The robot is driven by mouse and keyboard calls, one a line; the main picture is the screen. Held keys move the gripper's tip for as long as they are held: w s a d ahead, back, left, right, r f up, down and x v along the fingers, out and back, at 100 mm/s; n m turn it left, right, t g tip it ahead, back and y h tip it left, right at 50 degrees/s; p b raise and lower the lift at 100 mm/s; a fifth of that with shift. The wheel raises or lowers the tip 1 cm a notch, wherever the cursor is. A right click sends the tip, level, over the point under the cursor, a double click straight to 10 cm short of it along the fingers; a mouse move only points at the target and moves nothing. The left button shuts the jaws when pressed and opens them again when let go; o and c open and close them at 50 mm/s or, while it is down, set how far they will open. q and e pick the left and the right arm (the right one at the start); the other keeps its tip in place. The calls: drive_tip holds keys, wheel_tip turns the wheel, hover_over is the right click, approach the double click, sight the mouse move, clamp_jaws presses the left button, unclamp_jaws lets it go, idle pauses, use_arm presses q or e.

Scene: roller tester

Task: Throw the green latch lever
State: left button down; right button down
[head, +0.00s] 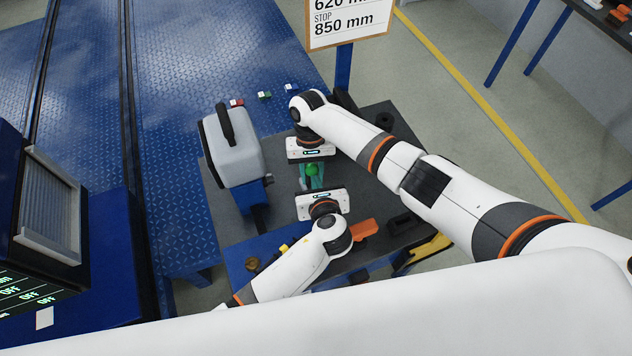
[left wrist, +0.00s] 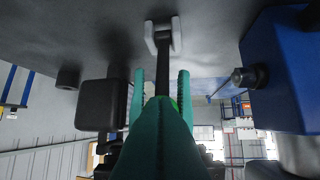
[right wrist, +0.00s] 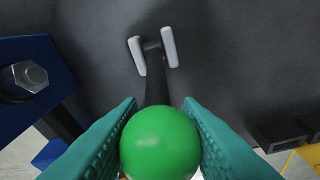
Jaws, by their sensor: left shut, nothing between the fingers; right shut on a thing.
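The green latch lever has a round green knob (head: 311,169) over the dark table between my two grippers. In the right wrist view the knob (right wrist: 160,142) sits between the teal fingers of my right gripper (right wrist: 158,108), which is shut on it. The dark lever rod (right wrist: 157,90) runs from it to a grey forked bracket (right wrist: 139,55). My left gripper (left wrist: 160,108) is shut and empty, facing the lever from the opposite side. In the left wrist view its fingers hide most of the knob, and the right gripper's fingers stand on both sides of the rod.
A grey case (head: 232,150) with a black handle stands left of the lever, beside a blue block (left wrist: 285,75) with a bolt. Small coloured blocks (head: 264,95) lie behind. An orange item (head: 364,229) lies near my left wrist. The two grippers are very close together.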

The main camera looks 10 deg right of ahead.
use_arm(q)
drive_tip(key=shift+w+a+r, duration=0.15)
drive_tip(key=shift+w+r, duration=0.15)
drive_tip(key=shift+w, duration=0.35)
use_arm(e)
drive_tip(key=shift+a+r, duration=0.1)
drive_tip(key=shift+r, duration=0.05)
use_arm(q)
drive_tip(key=shift+w+a, duration=0.15)
drive_tip(key=shift+w, duration=0.05)
use_arm(e)
drive_tip(key=shift+s, duration=0.15)
drive_tip(key=c, duration=1.2)
unclamp_jaws()
drive_tip(key=shift+o, duration=0.8)
use_arm(q)
drive_tip(key=shift+s+d, duration=0.1)
drive_tip(key=shift+d, duration=0.15)
